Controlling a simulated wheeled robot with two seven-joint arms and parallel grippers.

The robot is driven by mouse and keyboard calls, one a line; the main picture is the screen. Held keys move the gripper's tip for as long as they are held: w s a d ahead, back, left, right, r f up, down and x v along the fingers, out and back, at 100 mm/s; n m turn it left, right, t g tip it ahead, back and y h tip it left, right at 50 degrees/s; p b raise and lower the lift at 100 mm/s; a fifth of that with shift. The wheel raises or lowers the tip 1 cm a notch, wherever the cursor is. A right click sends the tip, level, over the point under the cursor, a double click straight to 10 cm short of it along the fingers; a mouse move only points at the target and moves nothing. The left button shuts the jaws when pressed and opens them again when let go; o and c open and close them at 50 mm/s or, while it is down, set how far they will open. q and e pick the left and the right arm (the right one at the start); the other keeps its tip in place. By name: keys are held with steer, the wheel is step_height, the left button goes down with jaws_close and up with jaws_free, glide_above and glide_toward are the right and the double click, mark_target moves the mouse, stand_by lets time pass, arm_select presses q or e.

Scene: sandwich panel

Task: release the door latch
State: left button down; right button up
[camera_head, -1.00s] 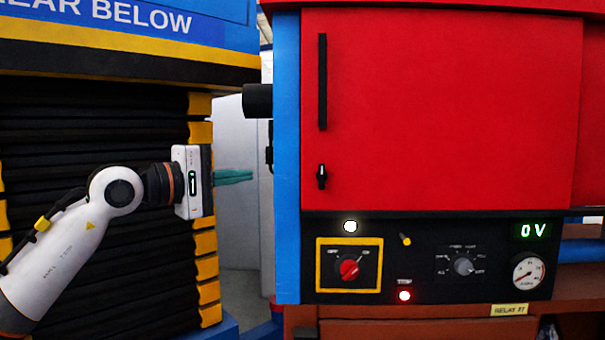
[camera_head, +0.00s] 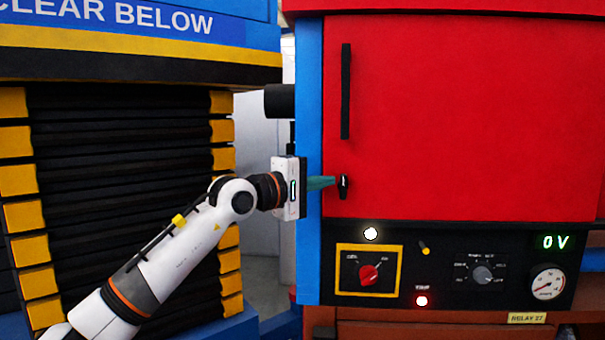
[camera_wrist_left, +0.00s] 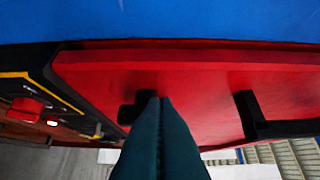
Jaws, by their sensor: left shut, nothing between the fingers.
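The door latch (camera_head: 343,187) is a small black upright knob low on the left side of the red door (camera_head: 460,120). It also shows in the left wrist view (camera_wrist_left: 128,113), dark and partly behind my fingertips. My left gripper (camera_head: 333,182) has its teal fingers shut with nothing between them. Its fingertips point right and are at or very close to the latch's left side; I cannot tell whether they touch. My right gripper is not in view.
A long black door handle (camera_head: 346,91) stands above the latch. Below the door is a black control panel (camera_head: 450,255) with a red rotary switch (camera_head: 369,274), a dial, a gauge and lit lamps. Black bellows (camera_head: 120,160) with yellow edges stand at the left.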

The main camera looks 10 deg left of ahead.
arm_select(q)
steer(key=shift+d, duration=0.3)
steer(key=shift+r, duration=0.15)
